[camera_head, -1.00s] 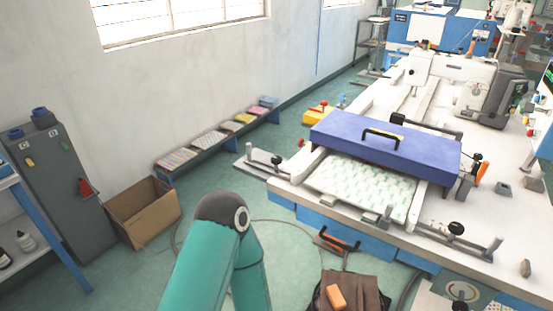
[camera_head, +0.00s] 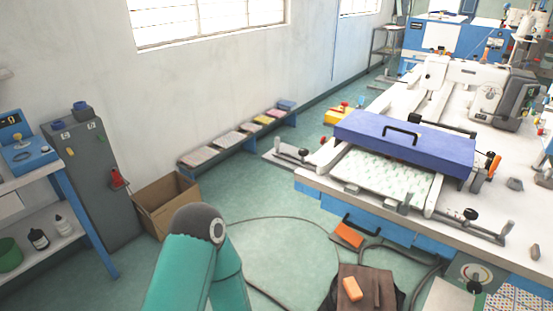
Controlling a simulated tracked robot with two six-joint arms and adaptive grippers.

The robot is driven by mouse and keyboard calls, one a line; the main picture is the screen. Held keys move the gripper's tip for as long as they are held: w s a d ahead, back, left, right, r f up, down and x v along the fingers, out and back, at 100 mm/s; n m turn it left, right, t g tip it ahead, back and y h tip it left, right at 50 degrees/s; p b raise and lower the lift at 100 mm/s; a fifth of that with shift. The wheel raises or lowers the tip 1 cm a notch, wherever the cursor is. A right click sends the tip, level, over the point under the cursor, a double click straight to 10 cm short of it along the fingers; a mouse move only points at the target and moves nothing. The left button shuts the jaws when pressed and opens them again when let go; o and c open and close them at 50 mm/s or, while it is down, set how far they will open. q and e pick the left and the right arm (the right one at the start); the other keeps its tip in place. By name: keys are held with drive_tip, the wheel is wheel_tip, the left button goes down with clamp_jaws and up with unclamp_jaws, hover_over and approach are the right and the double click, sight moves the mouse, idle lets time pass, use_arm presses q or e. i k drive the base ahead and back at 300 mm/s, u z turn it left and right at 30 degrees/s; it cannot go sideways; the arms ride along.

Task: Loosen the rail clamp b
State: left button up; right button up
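The white sewing table (camera_head: 520,221) stands at the right, with a blue cover with a black handle (camera_head: 405,143) over a white patterned panel (camera_head: 385,177). Clamps with dark knobs sit on metal rails at its near side: a left rail clamp (camera_head: 304,153) at the table's left corner and a right rail clamp (camera_head: 470,214) at the front right. I cannot tell which is clamp b, or whether either is tight. A teal arm of mine rises at the bottom centre, apart from both clamps. Neither of my grippers shows.
A cardboard box (camera_head: 166,204) and a grey cabinet (camera_head: 95,180) stand at the left. A low bench (camera_head: 240,139) runs along the wall. Cables (camera_head: 335,238) and a brown stool-like item with an orange block (camera_head: 352,288) lie before the table. Green floor between is open.

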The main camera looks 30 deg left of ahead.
sight(303, 152)
drive_tip(key=u, duration=0.4)
drive_tip(key=k, duration=0.9)
drive_tip(key=u, duration=0.85)
drive_tip(key=i, duration=2.5)
drive_tip(key=z, duration=0.55)
